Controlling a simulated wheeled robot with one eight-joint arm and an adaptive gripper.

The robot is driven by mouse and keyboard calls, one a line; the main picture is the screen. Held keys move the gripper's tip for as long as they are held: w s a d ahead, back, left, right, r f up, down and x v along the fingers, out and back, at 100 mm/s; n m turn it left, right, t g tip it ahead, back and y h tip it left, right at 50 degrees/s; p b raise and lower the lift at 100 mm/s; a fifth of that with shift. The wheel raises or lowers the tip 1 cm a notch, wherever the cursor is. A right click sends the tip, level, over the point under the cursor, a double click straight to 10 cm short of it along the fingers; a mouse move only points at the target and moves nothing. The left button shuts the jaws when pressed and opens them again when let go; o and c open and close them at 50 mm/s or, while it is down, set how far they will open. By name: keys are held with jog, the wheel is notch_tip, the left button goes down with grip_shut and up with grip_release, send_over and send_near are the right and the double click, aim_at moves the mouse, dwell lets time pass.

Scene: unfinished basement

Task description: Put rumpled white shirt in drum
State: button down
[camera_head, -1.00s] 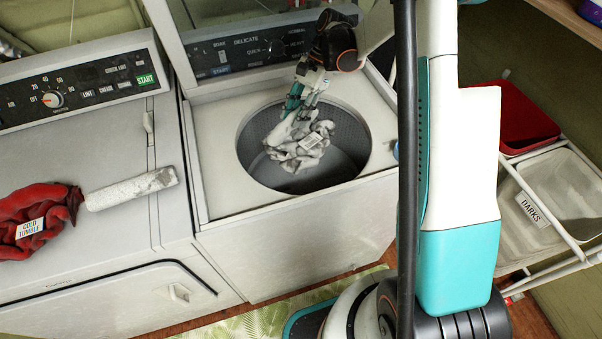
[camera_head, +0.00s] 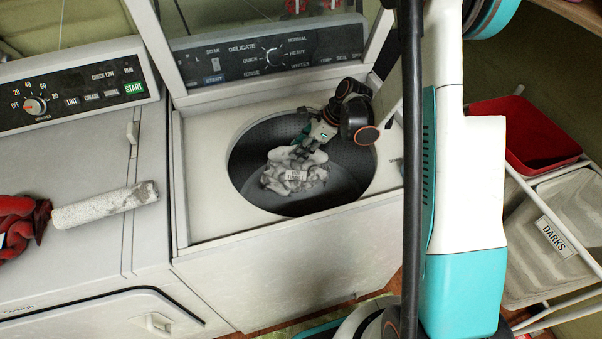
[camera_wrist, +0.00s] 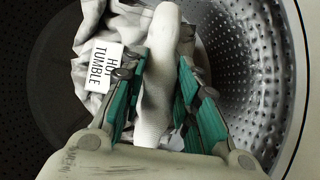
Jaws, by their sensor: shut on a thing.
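The rumpled white shirt (camera_head: 293,172) is a crumpled whitish-grey bundle inside the opening of the washer drum (camera_head: 250,150). My gripper (camera_head: 306,147) reaches down into the drum from the upper right. It is shut on the shirt, with a fold pinched between the teal fingers. The perforated drum wall (camera_wrist: 255,50) curves around on the right. Whether the shirt touches the drum bottom cannot be told.
The raised washer lid and control panel (camera_head: 270,55) stand behind the opening. On the dryer (camera_head: 70,180) at left lie a lint roller (camera_head: 105,207) and a red cloth (camera_head: 20,222). A red bin (camera_head: 525,135) and a bin labelled "DARKS" (camera_head: 550,250) are at right.

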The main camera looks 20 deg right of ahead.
aim_at(301, 168)
notch_tip(301, 168, down, 10)
jog(key=b, duration=0.3)
jog(key=shift+r, duration=0.15)
jog(key=shift+f+b, duration=0.35)
jog(key=shift+f+b, duration=0.3)
jog(key=shift+b, duration=0.05)
jog(key=c, duration=1.2)
grip_release()
jog(key=shift+r, duration=0.15)
